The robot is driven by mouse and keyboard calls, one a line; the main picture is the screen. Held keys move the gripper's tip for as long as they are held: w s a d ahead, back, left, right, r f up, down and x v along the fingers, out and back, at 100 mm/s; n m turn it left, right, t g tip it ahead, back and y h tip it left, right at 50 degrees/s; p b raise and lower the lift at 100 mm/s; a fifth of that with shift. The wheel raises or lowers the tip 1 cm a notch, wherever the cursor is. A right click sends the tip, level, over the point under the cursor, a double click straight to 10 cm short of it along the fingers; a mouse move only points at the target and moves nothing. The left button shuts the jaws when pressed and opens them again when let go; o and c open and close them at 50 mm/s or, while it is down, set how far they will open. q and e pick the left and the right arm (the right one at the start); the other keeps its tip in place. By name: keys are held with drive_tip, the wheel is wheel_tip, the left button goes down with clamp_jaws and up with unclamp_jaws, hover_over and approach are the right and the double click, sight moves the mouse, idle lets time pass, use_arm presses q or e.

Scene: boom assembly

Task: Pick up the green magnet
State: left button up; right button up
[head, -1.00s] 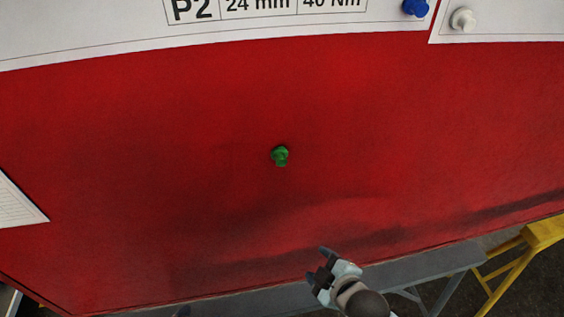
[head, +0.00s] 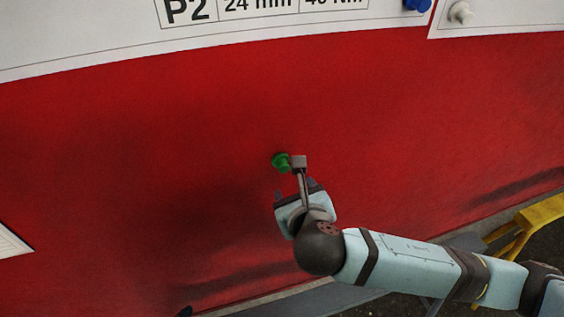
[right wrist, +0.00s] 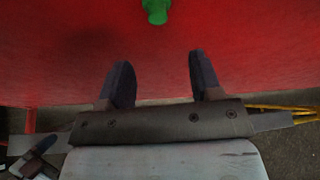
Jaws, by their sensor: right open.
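The green magnet (head: 281,161) sits on the red panel (head: 180,130), near the middle of the head view. It also shows at the top edge of the right wrist view (right wrist: 156,10), above the gap between the fingers. My right gripper (head: 297,184) is just below the magnet in the head view, partly hidden by a grey part of my wrist. In the right wrist view its two dark fingers (right wrist: 160,64) stand apart with nothing between them. The magnet is beyond the fingertips.
White sheets with print (head: 100,40) cover the top of the panel. A blue magnet (head: 417,4) and a white magnet (head: 460,12) are at the upper right. A yellow stand (head: 530,222) is at the lower right. The red panel around the green magnet is clear.

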sight(285, 170)
drive_tip(key=p+x, duration=0.1)
drive_tip(key=x, duration=1)
drive_tip(key=shift+a, duration=0.15)
drive_tip(key=shift+c, duration=0.4)
drive_tip(key=c, duration=0.9)
